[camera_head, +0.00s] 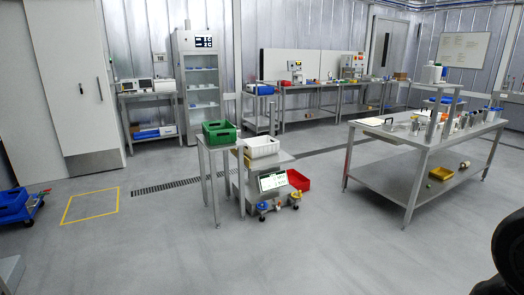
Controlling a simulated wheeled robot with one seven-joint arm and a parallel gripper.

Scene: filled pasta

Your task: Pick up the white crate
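The white crate (261,147) sits upright on top of a small metal stand in the middle of the head view. It is a low open box with slotted walls. It stands just right of and behind a green crate (218,136). The white crate is far from me across open floor. A dark, rounded part at the right edge seems to be of my own arm. My gripper's fingers do not show.
The metal stand (275,162) carries a tablet-like screen (272,182) on its near side. A long metal table (405,150) with jars and tools stands on the right. Blue bins (14,203) lie far left. The front floor is clear.

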